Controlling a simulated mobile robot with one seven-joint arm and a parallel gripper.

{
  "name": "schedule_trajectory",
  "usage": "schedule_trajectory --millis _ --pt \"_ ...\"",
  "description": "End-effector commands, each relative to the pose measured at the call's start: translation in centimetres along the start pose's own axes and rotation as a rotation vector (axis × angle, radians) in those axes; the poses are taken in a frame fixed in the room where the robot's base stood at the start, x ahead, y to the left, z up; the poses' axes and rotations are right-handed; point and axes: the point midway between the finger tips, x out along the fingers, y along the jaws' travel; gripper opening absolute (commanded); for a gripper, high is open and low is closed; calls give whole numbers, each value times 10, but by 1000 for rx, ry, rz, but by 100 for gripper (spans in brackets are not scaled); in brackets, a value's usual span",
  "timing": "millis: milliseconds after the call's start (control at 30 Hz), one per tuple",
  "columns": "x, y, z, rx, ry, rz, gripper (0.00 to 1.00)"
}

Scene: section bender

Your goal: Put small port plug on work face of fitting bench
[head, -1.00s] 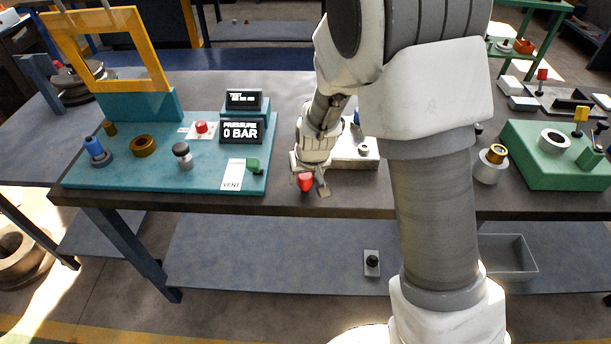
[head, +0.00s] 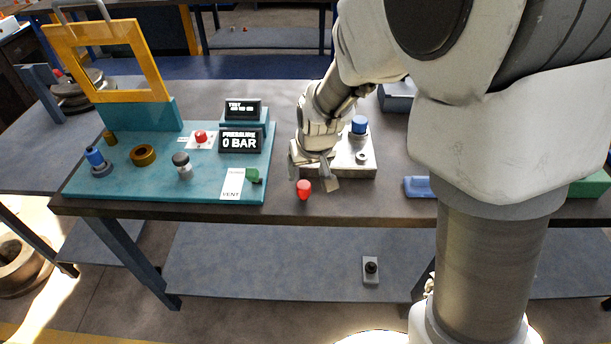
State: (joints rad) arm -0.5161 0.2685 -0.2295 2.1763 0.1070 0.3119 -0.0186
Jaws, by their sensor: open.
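A small red plug (head: 304,187), which I take to be the small port plug, is at the front of the dark fitting bench top (head: 390,207). It appears upright, with its narrow end down. My gripper (head: 313,178) is open just above and behind the plug, its fingers spread apart. The plug shows in front of the fingers, and no finger visibly grips it. Whether a finger touches it I cannot tell.
A teal test panel (head: 130,190) with a pressure display (head: 240,140) and yellow frame stands left. A light block (head: 350,168) with a blue-capped part (head: 359,125) is right of my gripper. A blue piece (head: 417,187) lies farther right. My arm hides much of the right side.

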Motion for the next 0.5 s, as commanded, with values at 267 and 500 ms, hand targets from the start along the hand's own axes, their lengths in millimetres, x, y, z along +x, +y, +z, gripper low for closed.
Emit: schedule_trajectory --millis 267,500 --pt "-25 0 0 -2 -1 0 73" --pt "-41 7 2 16 5 -5 73"
